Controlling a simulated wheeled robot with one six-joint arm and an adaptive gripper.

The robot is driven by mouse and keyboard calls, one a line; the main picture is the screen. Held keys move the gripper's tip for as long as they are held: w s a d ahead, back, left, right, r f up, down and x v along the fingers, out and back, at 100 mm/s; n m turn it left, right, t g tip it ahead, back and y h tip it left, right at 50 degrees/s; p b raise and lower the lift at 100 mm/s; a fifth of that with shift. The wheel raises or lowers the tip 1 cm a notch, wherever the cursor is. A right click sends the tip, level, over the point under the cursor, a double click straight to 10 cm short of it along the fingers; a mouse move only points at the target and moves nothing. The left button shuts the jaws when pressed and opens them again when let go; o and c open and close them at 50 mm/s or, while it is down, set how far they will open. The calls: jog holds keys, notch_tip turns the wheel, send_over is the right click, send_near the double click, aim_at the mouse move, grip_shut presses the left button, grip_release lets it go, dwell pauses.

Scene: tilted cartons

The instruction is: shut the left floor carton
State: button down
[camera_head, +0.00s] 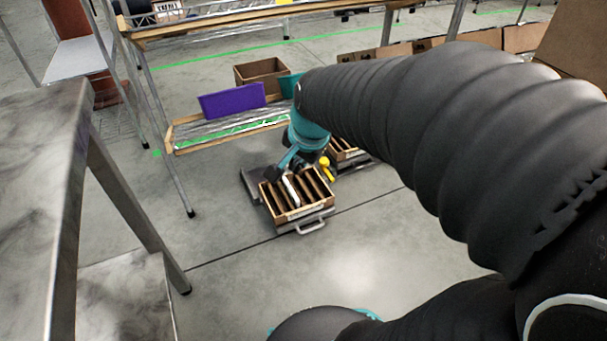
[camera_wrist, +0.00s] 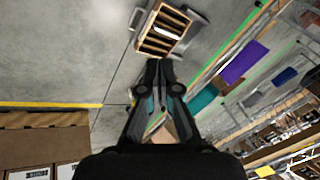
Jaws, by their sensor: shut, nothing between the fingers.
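The left floor carton (camera_head: 286,217) is an open brown box with slatted dividers, on the grey floor in the head view. A pale item (camera_head: 291,191) lies among the dividers. A dark grey panel (camera_head: 252,184) lies along its back left side, and a grey handle (camera_head: 316,227) sticks out at the front. In the wrist view the carton (camera_wrist: 182,13) is at the top, its inside uncovered. My gripper (camera_wrist: 160,66) is shut and empty just below it in that view; I cannot tell whether it touches. In the head view my gripper (camera_head: 286,170) is over the carton's back edge.
A second carton (camera_head: 345,155) stands behind to the right, partly hidden by my arm. A yellow object (camera_head: 326,168) is between them. A wire rack (camera_head: 215,130) with a purple bin (camera_head: 232,100) stands behind. A grey table (camera_head: 40,170) is at left. The front floor is clear.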

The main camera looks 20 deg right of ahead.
jog(key=w+d+f+m+b, duration=0.1)
jog(key=w+d+f+m, duration=0.3)
jog(key=w+f+m, duration=0.35)
jog(key=m+g+b, duration=0.2)
jog(key=m+b, duration=0.1)
jog(key=m, duration=1.4)
send_near(322, 202)
jog(key=s+a+r, duration=0.1)
jog(key=s+r, duration=0.2)
jog(key=s, duration=0.3)
jog(key=w+f+b, duration=0.1)
jog(key=w+f, duration=0.1)
jog(key=f, duration=0.1)
jog(key=w+f+b, duration=0.1)
jog(key=w+f, duration=0.1)
jog(key=f, duration=0.1)
jog(key=w+f+b, duration=0.2)
jog(key=f, duration=0.2)
jog(key=shift+a, duration=0.1)
jog(key=shift+w, duration=0.1)
